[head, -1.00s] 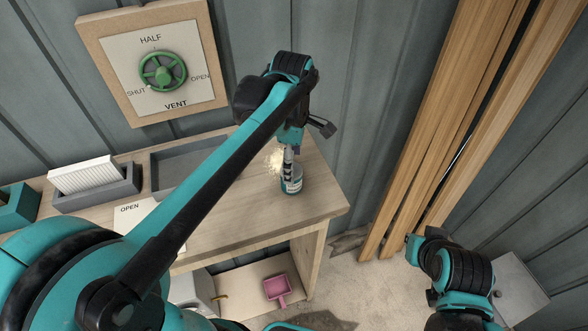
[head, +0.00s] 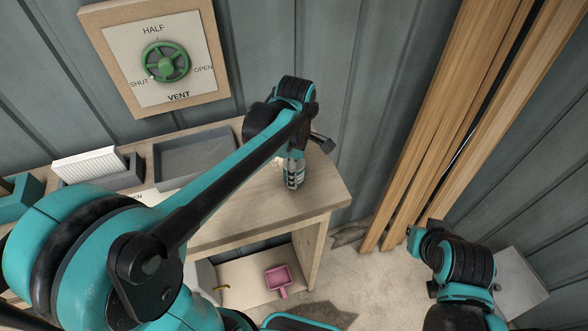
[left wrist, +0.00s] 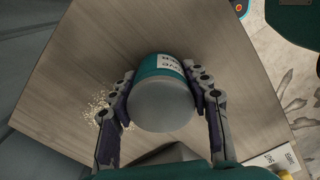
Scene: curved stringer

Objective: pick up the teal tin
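The teal tin (left wrist: 160,103), with a grey lid and a white label, stands on the wooden bench top. In the left wrist view it sits between the two fingers of my left gripper (left wrist: 162,80). The finger pads lie close along both sides of the tin. I cannot tell whether they press on it. In the head view my left gripper (head: 294,178) is down at the bench top and mostly hides the tin. My right arm shows at the lower right of the head view, but its gripper fingers do not show.
The wooden bench (head: 250,205) also bears a grey tray (head: 195,158) and a holder with a white pleated block (head: 90,164). Pale crumbs (left wrist: 101,108) lie beside the tin. A pink scoop (head: 279,277) is on the shelf below. Timber planks (head: 440,120) lean at right.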

